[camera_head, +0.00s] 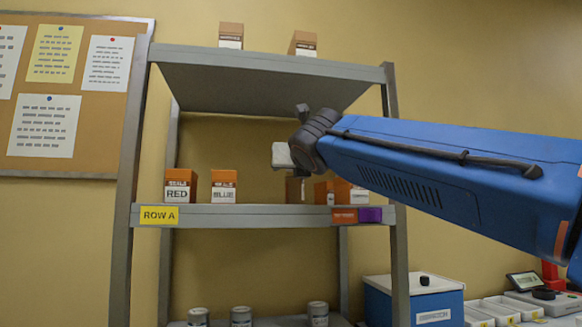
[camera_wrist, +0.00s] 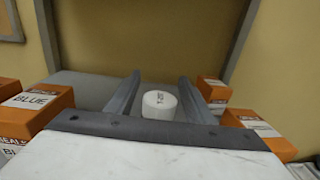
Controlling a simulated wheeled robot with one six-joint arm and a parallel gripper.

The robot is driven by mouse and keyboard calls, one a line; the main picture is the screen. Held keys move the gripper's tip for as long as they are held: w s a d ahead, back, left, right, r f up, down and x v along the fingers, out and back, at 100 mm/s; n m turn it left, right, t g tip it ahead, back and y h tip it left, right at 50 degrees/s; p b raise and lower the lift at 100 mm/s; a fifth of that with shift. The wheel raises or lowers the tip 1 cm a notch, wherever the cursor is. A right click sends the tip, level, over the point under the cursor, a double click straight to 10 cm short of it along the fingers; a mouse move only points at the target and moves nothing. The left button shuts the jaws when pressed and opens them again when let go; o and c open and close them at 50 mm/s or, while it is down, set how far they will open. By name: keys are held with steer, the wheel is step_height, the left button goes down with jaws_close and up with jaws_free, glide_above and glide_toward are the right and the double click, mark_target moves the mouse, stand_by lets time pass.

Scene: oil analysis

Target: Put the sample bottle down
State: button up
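A round white cap with dark marks, probably the top of the sample bottle (camera_wrist: 159,104), shows in the wrist view between the two fingers of my gripper (camera_wrist: 160,92). A narrow gap shows on each side of the cap, so the fingers look open around it, not touching. In the head view my gripper (camera_head: 298,172) is over the middle shelf (camera_head: 250,216), right of the BLUE box. A brown shape (camera_head: 298,190) at shelf level just below it may be the bottle's body. The bottle's base is hidden.
RED (camera_head: 180,187) and BLUE (camera_head: 224,187) seal boxes stand left on the shelf. Orange boxes (camera_head: 330,192) stand close on the right. The upper shelf (camera_head: 260,75) is overhead. Cans (camera_head: 241,317) stand below. A blue-and-white box (camera_head: 412,300) stands at lower right.

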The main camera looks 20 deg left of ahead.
steer(key=shift+r, duration=0.1)
steer(key=v, duration=1.2)
steer(key=shift+s, duration=0.1)
